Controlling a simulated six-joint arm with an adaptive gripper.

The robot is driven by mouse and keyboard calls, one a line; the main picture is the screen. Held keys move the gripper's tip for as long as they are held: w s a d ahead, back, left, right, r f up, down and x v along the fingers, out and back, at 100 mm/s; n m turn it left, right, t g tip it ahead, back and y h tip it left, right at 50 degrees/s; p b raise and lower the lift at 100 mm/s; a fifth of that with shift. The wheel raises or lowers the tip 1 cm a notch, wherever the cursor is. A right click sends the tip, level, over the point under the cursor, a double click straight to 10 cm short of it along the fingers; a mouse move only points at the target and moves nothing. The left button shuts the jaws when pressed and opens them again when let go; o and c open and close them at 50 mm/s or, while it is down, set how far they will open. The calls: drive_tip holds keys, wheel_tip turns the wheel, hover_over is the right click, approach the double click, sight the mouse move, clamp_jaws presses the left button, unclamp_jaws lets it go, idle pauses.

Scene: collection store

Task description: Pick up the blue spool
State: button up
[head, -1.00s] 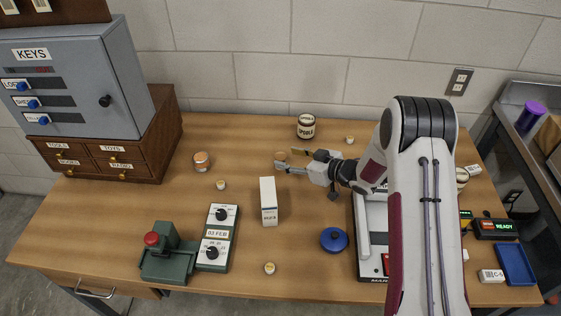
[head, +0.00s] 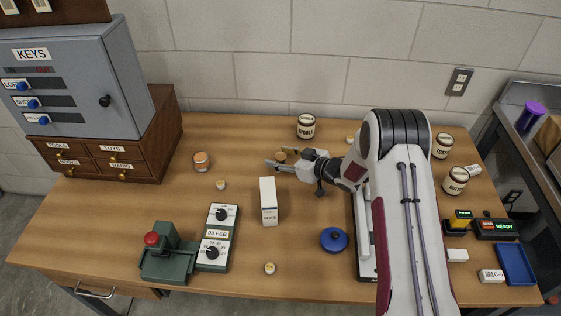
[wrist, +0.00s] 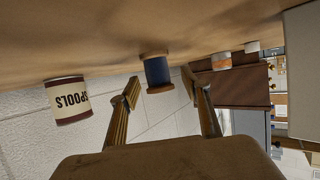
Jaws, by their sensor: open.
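The blue spool (wrist: 157,71), with pale wooden ends, stands on the table, which appears at the top of the inverted wrist view. In the head view only the wooden end of the spool (head: 280,156) shows clearly, close to my fingertips. My gripper (head: 282,159) is open and low over the table, pointing left. In the wrist view the spool shows in the gap between my gripper's fingertips (wrist: 161,85), with a finger on either side. I cannot tell how far it lies between them, and no contact shows.
A white box (head: 268,202) stands in front of my gripper. A blue round lid (head: 334,239) lies in front.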

sight(281, 156)
drive_tip(key=c, duration=1.1)
drive_tip(key=shift+r, duration=0.2)
drive_tip(key=shift+r, duration=4.8)
